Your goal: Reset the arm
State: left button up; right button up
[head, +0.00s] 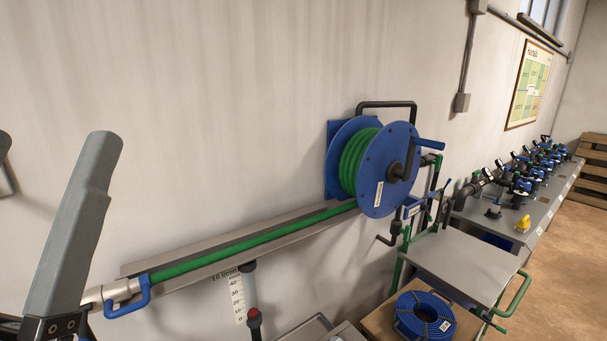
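A long grey piece with a dark bolted base, which looks like part of my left arm or gripper (75,225), rises close to the camera at the left of the head view. Another dark piece is cut off at the left edge. I cannot make out a pair of fingertips, nor anything held. The grey piece overlaps the near end of the hose nozzle (122,290) in the picture; whether they touch I cannot tell. My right gripper is not in view.
A blue reel (385,170) with green hose (250,243) hangs on the wall, the hose lying along a grey trough (130,268). A grey cart (465,265) holds a coiled blue hose (424,316) below. A bench with several valves (525,175) stands at right.

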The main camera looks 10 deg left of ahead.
pick_arm(q)
notch_tip(320, 180, up, 30)
jog(key=d+h+p, duration=0.1)
jog(key=h+p, duration=0.1)
jog(key=p, duration=2.9)
jog(key=shift+w+r, duration=0.2)
jog(key=shift+w, duration=0.05)
